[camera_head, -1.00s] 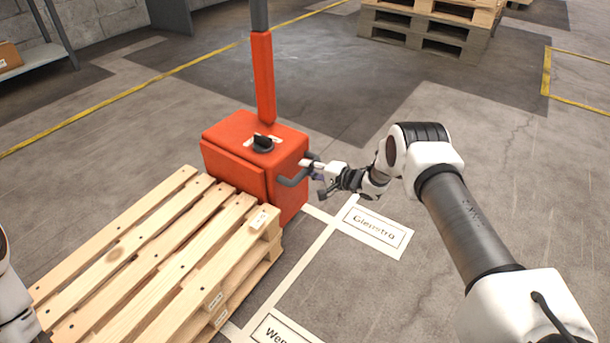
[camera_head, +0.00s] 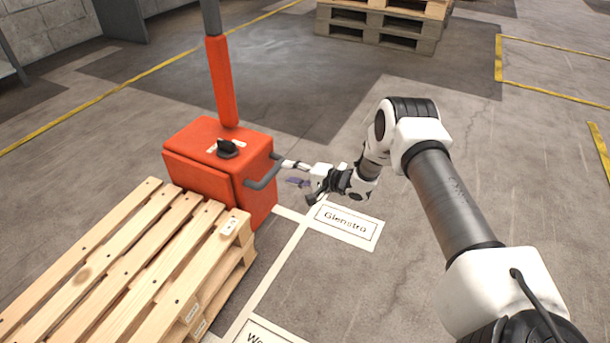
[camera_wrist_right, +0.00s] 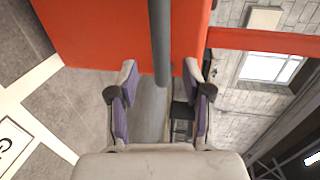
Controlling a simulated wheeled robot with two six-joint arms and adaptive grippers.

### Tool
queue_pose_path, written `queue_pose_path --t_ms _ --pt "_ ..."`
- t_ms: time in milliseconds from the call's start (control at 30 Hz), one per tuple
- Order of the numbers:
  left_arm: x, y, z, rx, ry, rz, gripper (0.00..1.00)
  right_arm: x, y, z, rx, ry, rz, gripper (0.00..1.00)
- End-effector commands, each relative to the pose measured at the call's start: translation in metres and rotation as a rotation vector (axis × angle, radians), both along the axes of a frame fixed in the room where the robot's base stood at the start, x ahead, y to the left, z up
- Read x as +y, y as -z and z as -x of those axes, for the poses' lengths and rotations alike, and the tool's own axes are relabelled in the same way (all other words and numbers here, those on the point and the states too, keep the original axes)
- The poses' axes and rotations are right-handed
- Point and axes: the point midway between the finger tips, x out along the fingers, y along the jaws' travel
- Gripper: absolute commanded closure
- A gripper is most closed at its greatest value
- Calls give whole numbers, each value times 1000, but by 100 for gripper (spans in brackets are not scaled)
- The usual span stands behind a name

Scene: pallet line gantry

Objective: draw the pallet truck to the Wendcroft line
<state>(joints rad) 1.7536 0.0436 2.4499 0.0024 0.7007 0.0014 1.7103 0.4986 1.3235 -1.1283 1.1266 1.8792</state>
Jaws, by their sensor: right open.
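The pallet truck (camera_head: 205,160) has an orange-red body with an upright mast, a black knob on top and a grey bar handle (camera_head: 264,178) on its right side. Its forks are hidden; a wooden pallet (camera_head: 120,265) lies in front of the body. My right gripper (camera_head: 295,180) is open beside the handle. In the right wrist view, the grey bar (camera_wrist_right: 159,40) reaches between the open fingertips (camera_wrist_right: 160,74), with gaps on both sides. The floor label of the Wendcroft line (camera_head: 262,332) is cut off at the bottom edge; only its first letters show. My left gripper is out of view.
A white floor line (camera_head: 268,275) runs past the pallet to a "Glenstro" label (camera_head: 346,220) below my right gripper. Stacked pallets (camera_head: 384,25) stand at the back. Yellow lines (camera_head: 100,100) mark the floor. The floor on the right is largely clear.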

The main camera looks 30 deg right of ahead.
Motion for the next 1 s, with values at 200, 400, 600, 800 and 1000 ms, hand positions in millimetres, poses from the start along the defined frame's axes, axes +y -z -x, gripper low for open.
queue_pose_path --t_ms 200,400,600,800,1000 --pt "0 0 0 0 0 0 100 -25 -10 41 -1 5 -3 50" --pt "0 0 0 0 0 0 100 -30 -12 52 -1 1 0 50" --pt "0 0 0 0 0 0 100 -30 -12 52 -1 1 1 50" --pt "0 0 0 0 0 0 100 -30 -12 52 -1 1 1 50" --pt "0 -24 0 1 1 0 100 14 -29 49 24 -79 8 50"
